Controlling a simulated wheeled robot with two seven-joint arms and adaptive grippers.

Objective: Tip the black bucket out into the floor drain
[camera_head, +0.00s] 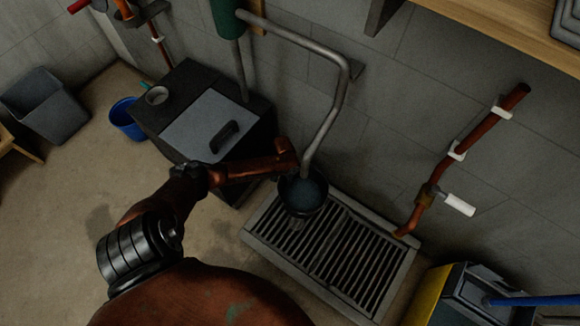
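The black bucket (303,198) is at the upper left end of the floor drain (251,237), beneath the mouth of the bent grey pipe. Its round opening faces up and looks dark blue-grey inside; I cannot tell whether that is water. It looks roughly upright, and I cannot tell whether it rests on the grate or hangs just above it. My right gripper is not in view.
A dark cabinet (262,133) with a grey lid stands left of the drain. The grey pipe (340,100) hangs over the bucket. A copper pipe (472,135) runs down the wall. A yellow mop bucket (428,294) stands lower right; a blue bucket (127,120) and grey bin (45,110) stand left.

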